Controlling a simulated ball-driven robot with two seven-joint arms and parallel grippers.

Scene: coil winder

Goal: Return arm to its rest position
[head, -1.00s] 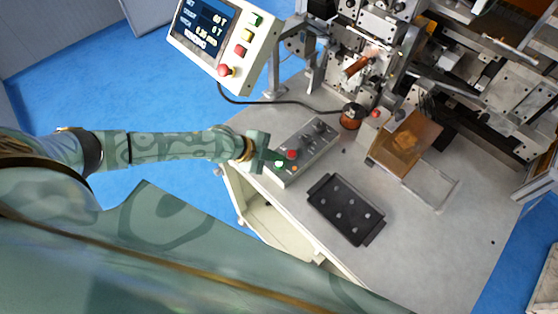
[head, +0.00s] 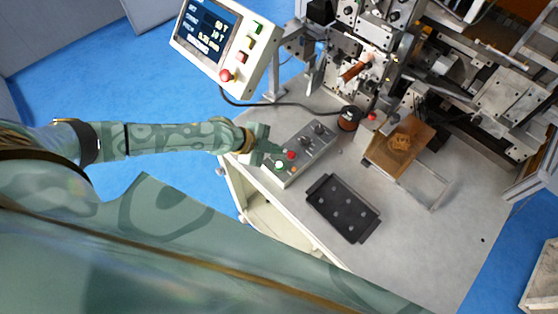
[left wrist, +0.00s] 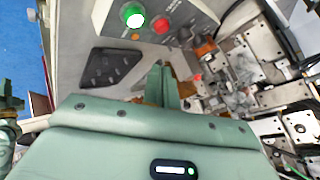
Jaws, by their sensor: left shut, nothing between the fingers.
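My left arm reaches in from the left in the head view. Its gripper (head: 274,149) is shut and empty, over the near left end of the grey control box (head: 318,138), close to its buttons. Whether it touches the box I cannot tell. A pale, lit button with a green rim (head: 279,165) and a red button (head: 291,155) show beside the fingertips. In the left wrist view the shut fingers (left wrist: 162,82) point away from the wrist; the lit green button (left wrist: 133,17) and the red button (left wrist: 162,25) lie beyond them. My right gripper is not seen.
A black tray (head: 343,209) lies on the grey table (head: 420,255) near its front edge. A tilted display panel (head: 224,40) stands at the top. The winding machine (head: 370,40) fills the back. A brown board (head: 400,145) is at the right. Blue floor is open left of the table.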

